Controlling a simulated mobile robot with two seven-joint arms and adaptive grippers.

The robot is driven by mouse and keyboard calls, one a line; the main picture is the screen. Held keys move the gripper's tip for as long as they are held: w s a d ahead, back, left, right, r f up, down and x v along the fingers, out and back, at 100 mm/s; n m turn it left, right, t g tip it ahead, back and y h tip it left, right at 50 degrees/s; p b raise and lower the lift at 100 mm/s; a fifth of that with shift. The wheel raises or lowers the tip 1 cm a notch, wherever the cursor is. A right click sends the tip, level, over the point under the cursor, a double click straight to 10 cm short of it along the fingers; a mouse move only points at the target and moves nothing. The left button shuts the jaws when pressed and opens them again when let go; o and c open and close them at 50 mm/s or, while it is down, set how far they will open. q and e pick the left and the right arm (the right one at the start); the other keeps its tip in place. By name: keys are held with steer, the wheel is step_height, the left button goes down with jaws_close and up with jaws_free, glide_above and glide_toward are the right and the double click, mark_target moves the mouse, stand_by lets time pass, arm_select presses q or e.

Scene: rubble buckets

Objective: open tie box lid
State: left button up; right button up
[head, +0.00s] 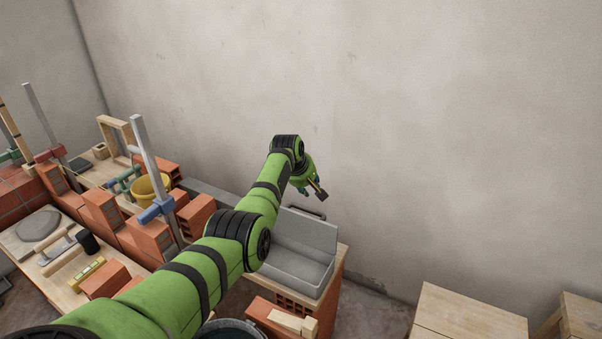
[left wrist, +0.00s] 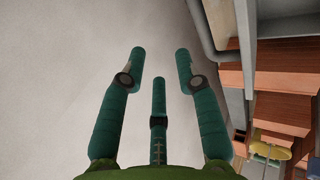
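The tie box is a grey metal box (head: 291,272) on a wood-topped stand, partly behind my left arm in the head view. Its grey lid (head: 310,233) is raised and stands at the back, toward the wall. A dark handle (head: 304,212) shows at the lid's top edge. My left gripper (head: 320,191) is above and beyond the raised lid, near the wall. In the left wrist view its teal fingers (left wrist: 160,72) are spread, with nothing between them. A grey bent bar (left wrist: 207,38), probably the handle, is right of the fingers, apart from them. My right gripper is not in view.
A yellow bucket (head: 150,188), bricks (head: 152,238) and clamps (head: 157,205) crowd the left side. A dark bucket (head: 232,329) and a brick with a wooden piece (head: 285,318) are at the bottom. A wooden surface (head: 468,315) is at lower right. The wall is close behind.

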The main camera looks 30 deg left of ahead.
arm_select(q)
steer(key=v, duration=1.1)
steer(key=shift+f, duration=0.1)
